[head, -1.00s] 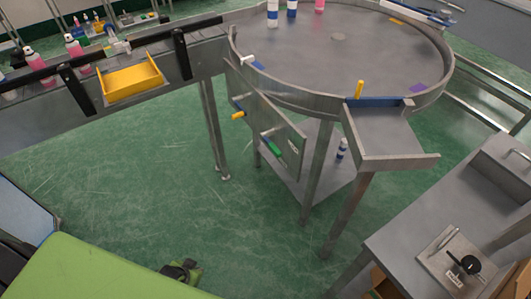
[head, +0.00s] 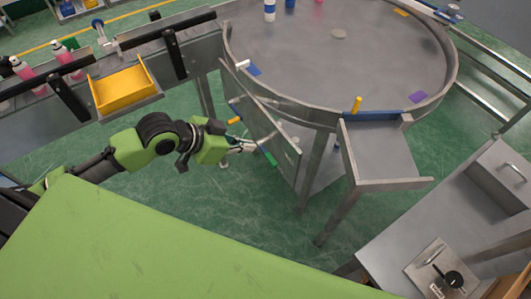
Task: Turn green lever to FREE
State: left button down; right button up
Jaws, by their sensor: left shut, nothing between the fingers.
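The green lever (head: 269,159) is on the grey metal panel (head: 285,147) under the round table's rim, its green grip slanting down to the right. My left gripper (head: 251,147) reaches in from the left, its fingertips close to the upper left end of the green lever. It is shut with nothing held; I cannot tell whether it touches the lever. An orange-yellow lever (head: 234,121) sits on the same panel, above and left, close to my gripper's body. The lever markings are too small to read. My right gripper is not in view.
The round metal table (head: 380,60) carries a few bottles at its far side. A yellow bin (head: 122,90) hangs on the conveyor at left. A side chute (head: 380,150) and a grey workbench (head: 400,245) stand at right. Green floor is open below the panel.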

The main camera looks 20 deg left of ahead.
pick_arm(q)
jog(key=p, duration=0.1)
send_over(266, 156)
jog(key=s, duration=0.2)
notch_tip(266, 156, down, 6)
jog(key=shift+w+d+f+p, duration=0.15)
jog(key=shift+f+p, duration=0.1)
jog(key=shift+f, duration=0.4)
jog(key=shift+d+f+p, duration=0.15)
jog(key=shift+f+p, duration=0.1)
jog(key=shift+f, duration=1.1)
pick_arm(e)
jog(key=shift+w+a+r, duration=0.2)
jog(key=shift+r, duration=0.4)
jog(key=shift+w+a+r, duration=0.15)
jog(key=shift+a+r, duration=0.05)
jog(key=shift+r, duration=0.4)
